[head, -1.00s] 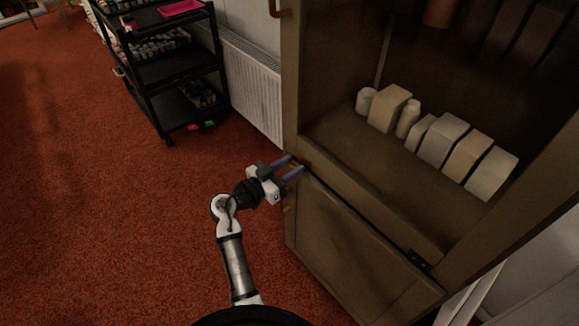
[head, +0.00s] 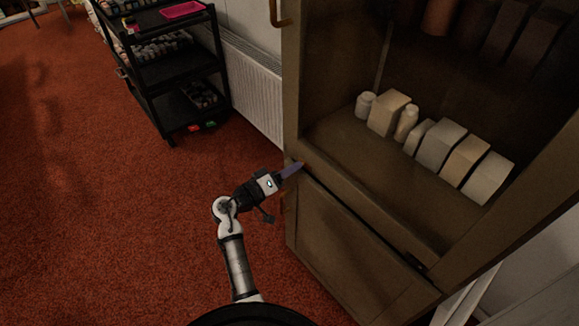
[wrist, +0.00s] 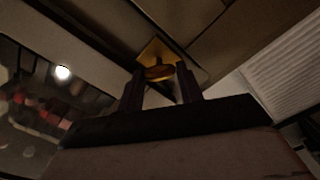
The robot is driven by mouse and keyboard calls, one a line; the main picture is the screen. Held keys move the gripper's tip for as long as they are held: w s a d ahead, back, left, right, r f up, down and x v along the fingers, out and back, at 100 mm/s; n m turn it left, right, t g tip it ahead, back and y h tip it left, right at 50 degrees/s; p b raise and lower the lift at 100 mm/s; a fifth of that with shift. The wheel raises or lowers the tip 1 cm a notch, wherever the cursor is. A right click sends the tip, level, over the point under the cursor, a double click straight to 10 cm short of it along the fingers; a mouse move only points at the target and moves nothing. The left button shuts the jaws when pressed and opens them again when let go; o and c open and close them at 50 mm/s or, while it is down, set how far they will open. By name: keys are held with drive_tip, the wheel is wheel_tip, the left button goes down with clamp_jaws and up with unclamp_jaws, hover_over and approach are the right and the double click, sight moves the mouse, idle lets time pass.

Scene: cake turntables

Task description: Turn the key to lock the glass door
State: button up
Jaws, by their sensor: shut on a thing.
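My gripper (head: 296,168) reaches the left front edge of the brown cabinet (head: 292,228), at the height of the frame between its upper and lower parts. In the wrist view the two dark fingers (wrist: 159,82) are shut on a brass key (wrist: 158,72), which sits in front of a brass plate (wrist: 154,49). In the head view the fingers hide the key. The glass door (wrist: 40,118) shows as a dark reflective pane at the left of the wrist view; how far it is closed is hard to tell.
Pale boxes and jars (head: 437,145) stand on the cabinet's shelf. A brass handle (head: 277,14) is higher on its left edge. A white radiator (head: 252,95) and a black trolley (head: 178,70) stand behind. The red carpet (head: 110,235) at left is clear.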

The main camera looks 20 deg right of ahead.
drive_tip(key=shift+f+n+p, duration=0.15)
drive_tip(key=shift+n+p, duration=1.9)
drive_tip(key=shift+n, duration=1.55)
drive_tip(key=shift+a, duration=0.1)
drive_tip(key=o, duration=1)
drive_tip(key=b+v, duration=0.2)
drive_tip(key=v, duration=1.1)
drive_tip(key=shift+a, duration=0.4)
